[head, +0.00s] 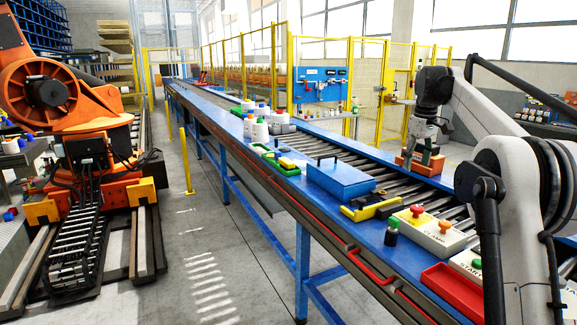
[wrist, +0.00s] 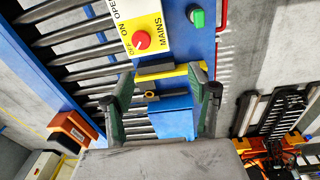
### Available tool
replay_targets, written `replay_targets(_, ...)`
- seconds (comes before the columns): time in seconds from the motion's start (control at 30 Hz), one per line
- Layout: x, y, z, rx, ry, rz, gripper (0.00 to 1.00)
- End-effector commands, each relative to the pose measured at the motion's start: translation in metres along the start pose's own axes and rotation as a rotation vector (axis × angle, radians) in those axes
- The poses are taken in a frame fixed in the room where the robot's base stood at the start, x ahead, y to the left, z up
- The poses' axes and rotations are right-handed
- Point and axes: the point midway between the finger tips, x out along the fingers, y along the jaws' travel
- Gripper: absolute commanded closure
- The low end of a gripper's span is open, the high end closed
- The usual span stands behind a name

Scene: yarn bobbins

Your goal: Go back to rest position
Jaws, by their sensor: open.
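My gripper (head: 420,152) hangs over the roller conveyor at the right in the head view, at the end of my grey arm. In the wrist view its two green-and-grey fingers (wrist: 164,88) are wide apart, with nothing held between them. Past and between the fingertips show a yellow-and-black tool (wrist: 178,71) and a blue box (wrist: 172,108). I cannot tell its exact height above the conveyor.
The blue rail (head: 235,140) holds the blue lidded box (head: 340,178), yellow-black tool (head: 372,207), white bobbins (head: 259,130) and control boxes (head: 437,236). An orange-brown box (head: 418,164) stands close to my gripper. An orange robot (head: 75,110) stands left across the floor.

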Motion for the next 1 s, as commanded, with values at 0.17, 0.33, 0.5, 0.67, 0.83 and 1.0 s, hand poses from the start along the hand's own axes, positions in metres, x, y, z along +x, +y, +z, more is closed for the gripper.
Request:
replay_targets(0.17, -0.024, -0.035, 0.014, 0.035, 0.041, 0.026, 0.45)
replay_targets(0.33, -0.041, -0.069, 0.033, 0.069, 0.081, 0.047, 0.45)
replay_targets(0.5, -0.051, -0.104, 0.057, 0.105, 0.125, 0.066, 0.45)
replay_targets(0.67, -0.056, -0.139, 0.084, 0.140, 0.165, 0.080, 0.45)
replay_targets(0.83, -0.055, -0.176, 0.116, 0.174, 0.212, 0.093, 0.45)
replay_targets(1.0, -0.046, -0.213, 0.152, 0.209, 0.258, 0.101, 0.45)
